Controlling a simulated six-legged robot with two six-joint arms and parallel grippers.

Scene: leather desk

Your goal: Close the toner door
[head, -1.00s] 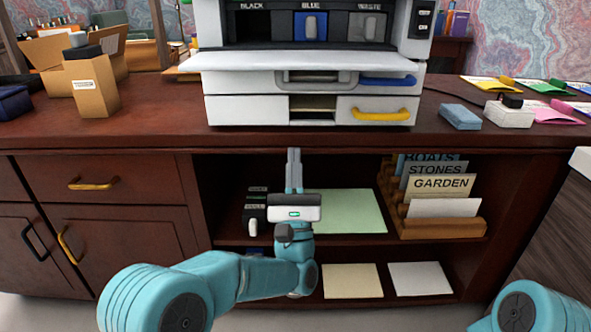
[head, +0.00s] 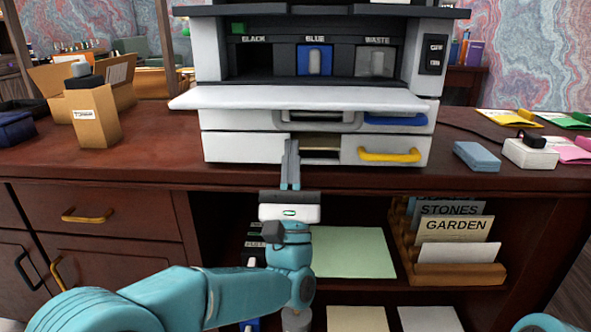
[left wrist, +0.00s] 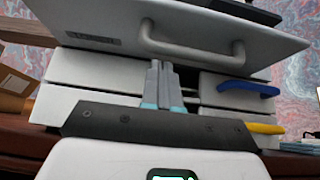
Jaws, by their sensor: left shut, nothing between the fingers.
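The toner door (head: 300,97) is a pale flap on the printer's front, hinged down and standing out open below the toner bay. In the left wrist view its underside (left wrist: 110,28) shows, with a grey bar handle (left wrist: 190,45). In the bay I see a blue cartridge (head: 314,60), a grey waste cartridge (head: 375,62) and a dark slot under the label BLACK. My left gripper (head: 290,145) is shut and empty, pointing up, below the door in front of the lower drawers. It also shows in the left wrist view (left wrist: 160,68). My right gripper is out of view.
Below the door are a blue handle (head: 395,120) and a yellow handle (head: 389,155). A blue block (head: 477,156) and a white box (head: 530,153) lie right of the printer. A cardboard box (head: 95,117) stands left. The desk edge and open shelves are below.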

